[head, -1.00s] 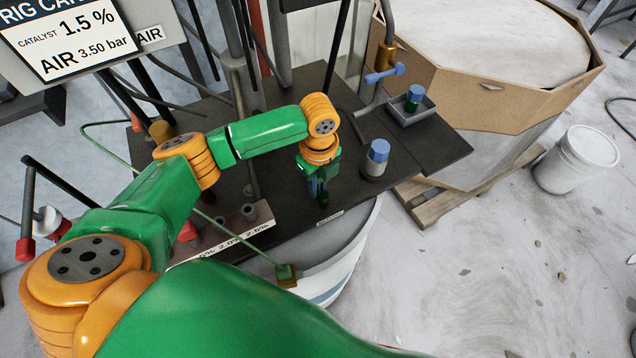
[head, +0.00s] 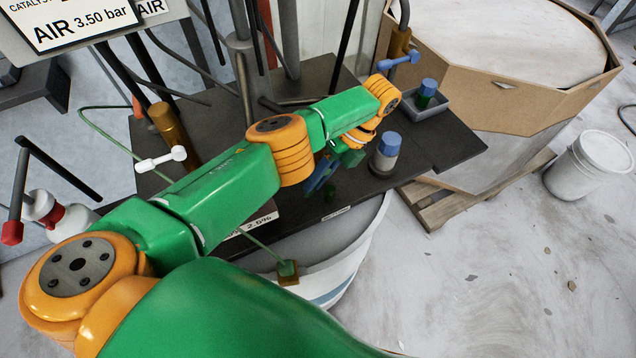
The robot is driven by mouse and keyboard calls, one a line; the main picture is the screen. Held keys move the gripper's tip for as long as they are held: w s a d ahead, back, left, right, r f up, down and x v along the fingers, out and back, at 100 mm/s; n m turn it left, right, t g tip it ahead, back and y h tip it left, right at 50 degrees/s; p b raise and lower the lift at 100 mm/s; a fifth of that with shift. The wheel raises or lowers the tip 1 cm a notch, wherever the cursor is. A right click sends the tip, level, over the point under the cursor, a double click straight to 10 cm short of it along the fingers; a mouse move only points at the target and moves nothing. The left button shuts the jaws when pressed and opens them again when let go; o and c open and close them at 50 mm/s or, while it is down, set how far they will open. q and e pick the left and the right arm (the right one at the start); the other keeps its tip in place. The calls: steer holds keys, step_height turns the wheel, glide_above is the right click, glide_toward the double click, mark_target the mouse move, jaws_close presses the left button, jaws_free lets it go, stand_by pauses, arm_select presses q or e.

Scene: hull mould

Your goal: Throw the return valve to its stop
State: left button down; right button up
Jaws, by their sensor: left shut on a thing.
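A brass valve (head: 399,42) with a blue handle (head: 398,60) stands on a grey pipe at the back right of the dark bench. Another brass fitting (head: 172,125) has a white handle (head: 161,159) close by at the left. I cannot tell from any label which is the return valve. My left gripper (head: 328,184) points down over the bench, left of a grey bottle with a blue cap, partly hidden by my forearm. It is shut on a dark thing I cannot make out. My right gripper is not in view.
The grey blue-capped bottle (head: 385,155) stands close right of my gripper. A large octagonal box (head: 480,100) stands behind right; a white bucket (head: 588,165) is on the floor. Black posts crowd the back left.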

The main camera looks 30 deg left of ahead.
arm_select(q)
steer(key=shift+s, duration=0.1)
stand_by(0.6)
steer(key=c, duration=0.8)
jaws_free()
steer(key=shift+r, duration=0.1)
